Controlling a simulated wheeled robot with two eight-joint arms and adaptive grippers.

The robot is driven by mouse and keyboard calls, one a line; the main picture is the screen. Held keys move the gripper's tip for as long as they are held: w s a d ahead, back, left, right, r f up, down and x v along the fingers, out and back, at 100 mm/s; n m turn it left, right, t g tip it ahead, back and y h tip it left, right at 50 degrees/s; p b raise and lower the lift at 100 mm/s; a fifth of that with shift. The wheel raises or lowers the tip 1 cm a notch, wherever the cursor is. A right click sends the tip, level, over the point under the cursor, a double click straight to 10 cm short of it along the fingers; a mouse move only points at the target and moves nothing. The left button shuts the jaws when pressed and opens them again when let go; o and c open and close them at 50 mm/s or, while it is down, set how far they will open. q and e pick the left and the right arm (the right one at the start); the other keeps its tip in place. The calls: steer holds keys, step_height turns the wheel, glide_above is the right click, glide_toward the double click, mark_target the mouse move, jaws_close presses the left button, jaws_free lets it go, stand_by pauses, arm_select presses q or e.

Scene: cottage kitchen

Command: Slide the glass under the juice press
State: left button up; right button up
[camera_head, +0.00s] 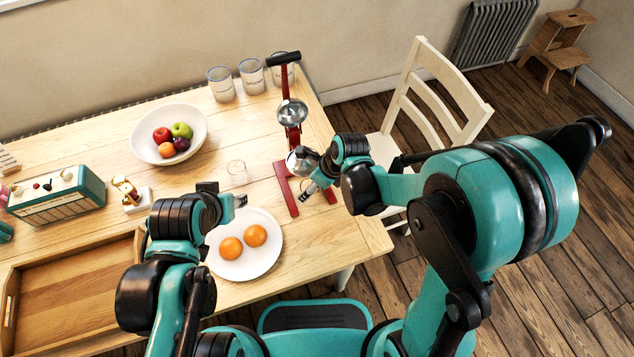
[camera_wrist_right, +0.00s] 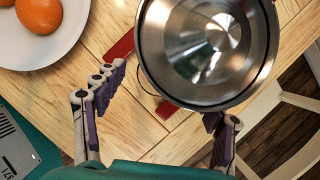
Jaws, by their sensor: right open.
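The juice press (camera_head: 291,113) stands near the table's right end, with red post and base, black handle and metal cups. In the right wrist view the steel cup (camera_wrist_right: 205,45) fills the upper middle, above the open fingers (camera_wrist_right: 165,108), and hides much of the red base. My left gripper (camera_head: 241,200) is over the plate's far edge; its jaw opening is unclear.
A white plate (camera_head: 269,263) with two oranges lies at the front edge. A fruit bowl (camera_head: 140,147), several glass jars (camera_head: 221,85), a teal radio (camera_head: 62,198) and a wooden tray (camera_head: 75,300) are also on the table. A white chair (camera_head: 440,100) stands close to the right end.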

steer(key=shift+b+x, duration=0.45)
steer(key=shift+x, duration=1)
steer(key=c, duration=1.4)
steer(key=shift+w, duration=0.1)
